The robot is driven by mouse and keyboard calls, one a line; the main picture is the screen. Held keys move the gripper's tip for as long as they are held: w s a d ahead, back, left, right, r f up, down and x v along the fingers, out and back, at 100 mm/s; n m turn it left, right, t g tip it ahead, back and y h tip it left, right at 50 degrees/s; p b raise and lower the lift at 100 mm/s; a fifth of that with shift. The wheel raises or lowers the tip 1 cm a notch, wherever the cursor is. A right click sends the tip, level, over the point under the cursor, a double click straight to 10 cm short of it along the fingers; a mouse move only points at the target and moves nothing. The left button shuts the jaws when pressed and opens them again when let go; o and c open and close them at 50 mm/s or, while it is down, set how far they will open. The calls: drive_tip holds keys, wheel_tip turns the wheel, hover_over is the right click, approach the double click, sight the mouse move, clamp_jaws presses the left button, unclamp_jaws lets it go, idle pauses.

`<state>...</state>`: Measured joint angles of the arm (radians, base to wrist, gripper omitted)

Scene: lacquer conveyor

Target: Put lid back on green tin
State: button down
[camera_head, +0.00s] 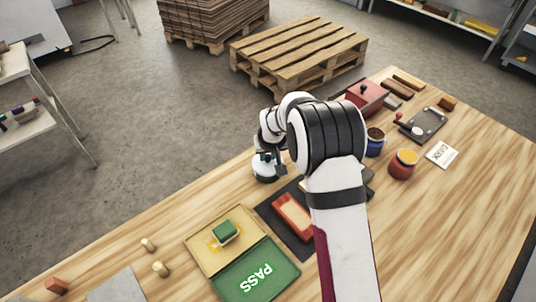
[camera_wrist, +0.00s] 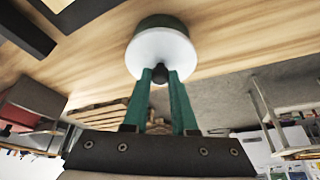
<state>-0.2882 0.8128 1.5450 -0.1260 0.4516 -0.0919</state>
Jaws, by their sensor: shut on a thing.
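In the wrist view my gripper (camera_wrist: 160,78) is shut on the black knob (camera_wrist: 160,73) of a round white lid (camera_wrist: 148,52). The green tin (camera_wrist: 162,21) shows directly behind the lid, lined up with it. I see no clear gap between lid and tin, but cannot tell whether the lid is fully seated. In the head view my gripper (camera_head: 268,153) is above the white lid (camera_head: 264,167) near the table's far left edge, beyond my arm. The green tin (camera_head: 266,179) shows only a thin strip beneath the lid.
A black mat with a red tray (camera_head: 294,216) lies nearby. A blue pot (camera_head: 375,143), red pot (camera_head: 402,165) and red box (camera_head: 367,96) stand to the right.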

drive_tip(key=shift+c, duration=0.8)
unclamp_jaws()
drive_tip(key=shift+r, duration=3.55)
clamp_jaws()
